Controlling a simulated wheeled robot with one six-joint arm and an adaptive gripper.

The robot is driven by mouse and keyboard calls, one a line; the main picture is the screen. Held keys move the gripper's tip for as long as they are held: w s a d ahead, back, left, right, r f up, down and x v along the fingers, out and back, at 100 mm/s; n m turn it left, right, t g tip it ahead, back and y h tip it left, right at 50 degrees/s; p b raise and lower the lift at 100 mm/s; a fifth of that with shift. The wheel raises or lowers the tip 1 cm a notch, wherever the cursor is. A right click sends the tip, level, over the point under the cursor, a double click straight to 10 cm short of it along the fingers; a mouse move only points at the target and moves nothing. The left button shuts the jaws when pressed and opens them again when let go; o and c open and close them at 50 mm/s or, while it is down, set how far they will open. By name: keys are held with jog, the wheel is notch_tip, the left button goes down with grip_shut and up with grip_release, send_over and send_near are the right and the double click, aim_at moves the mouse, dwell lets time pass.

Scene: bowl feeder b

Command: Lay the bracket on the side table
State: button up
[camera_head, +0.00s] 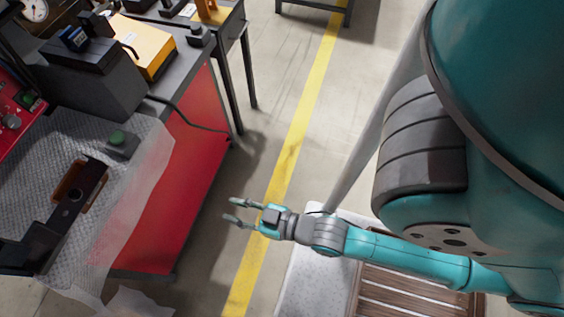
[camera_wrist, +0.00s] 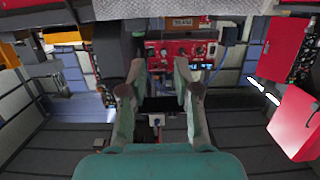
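My gripper (camera_head: 233,210) is open and empty, over the floor to the right of the red bench. Its two spread fingers also show in the wrist view (camera_wrist: 160,85), with nothing between them. No part is clearly recognisable as the bracket. An orange-brown piece (camera_head: 66,181) lies on the bench beside a long black part (camera_head: 75,200); it may be the bracket, but I cannot tell. A dark-topped table with thin black legs (camera_head: 228,30) stands beyond the bench and may be the side table. An orange object (camera_head: 212,12) rests on it.
The red bench (camera_head: 180,170) carries a translucent sheet (camera_head: 140,175), a green-button box (camera_head: 121,143) and a yellow-orange box (camera_head: 150,48). A black cable hangs off its side. Floor with a yellow stripe (camera_head: 297,130) is clear between bench and my body. The wrist view shows a red control panel (camera_wrist: 180,48).

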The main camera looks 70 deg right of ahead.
jog(key=shift+g, duration=0.5)
jog(key=v, duration=1.4)
jog(key=shift+r, duration=0.45)
